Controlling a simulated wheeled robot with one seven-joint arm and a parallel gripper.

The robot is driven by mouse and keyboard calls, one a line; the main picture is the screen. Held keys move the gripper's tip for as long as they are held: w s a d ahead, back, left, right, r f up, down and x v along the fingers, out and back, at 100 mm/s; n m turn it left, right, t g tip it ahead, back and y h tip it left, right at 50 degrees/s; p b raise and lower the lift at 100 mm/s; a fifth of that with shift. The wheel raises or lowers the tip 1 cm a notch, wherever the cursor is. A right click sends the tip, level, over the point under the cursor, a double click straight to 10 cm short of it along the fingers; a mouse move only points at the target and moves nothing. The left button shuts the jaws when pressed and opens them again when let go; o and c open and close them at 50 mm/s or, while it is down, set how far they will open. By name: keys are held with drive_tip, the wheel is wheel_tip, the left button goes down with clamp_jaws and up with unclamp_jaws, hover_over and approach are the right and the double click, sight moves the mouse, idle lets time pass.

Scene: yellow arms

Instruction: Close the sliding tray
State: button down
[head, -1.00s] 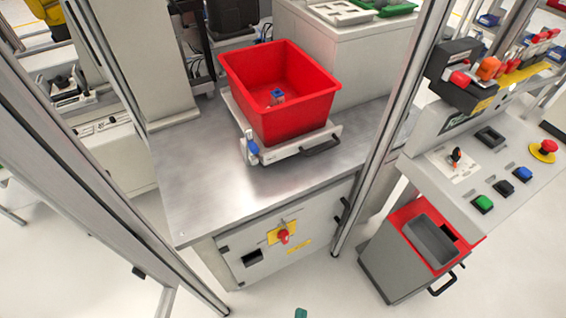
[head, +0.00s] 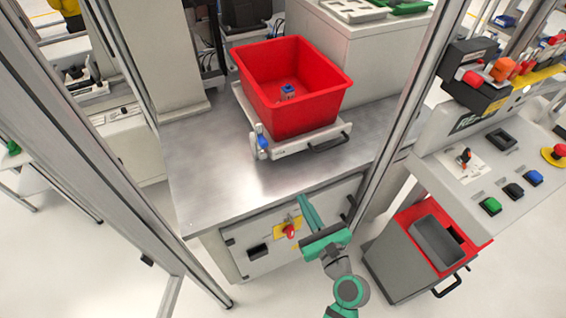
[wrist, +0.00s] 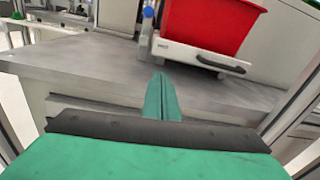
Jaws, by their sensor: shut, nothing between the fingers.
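The sliding tray (head: 297,146) is a light grey plate on the metal table, with a dark handle (head: 329,142) on its front edge and a blue-topped part at its left corner. A red bin (head: 300,118) stands on it with a small blue item inside. The tray also shows in the wrist view (wrist: 185,53), with its handle (wrist: 221,64) ahead and to the right of the fingers. My green gripper (head: 304,204) is shut and empty, in front of the table's front edge, apart from the tray. In the wrist view my fingers (wrist: 160,88) are together.
Aluminium posts (head: 400,110) stand right and left of the table (head: 215,180). A control panel (head: 500,170) with buttons and a grey-red bin (head: 425,245) are at the right. The table top in front of the tray is bare.

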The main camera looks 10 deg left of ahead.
drive_tip(key=r, duration=0.2)
approach(278, 155)
drive_tip(key=shift+m+y, duration=0.3)
drive_tip(key=shift+y, duration=0.1)
drive_tip(key=x, duration=0.6)
drive_tip(key=shift+w+f, duration=0.25)
drive_tip(key=shift+w, duration=0.05)
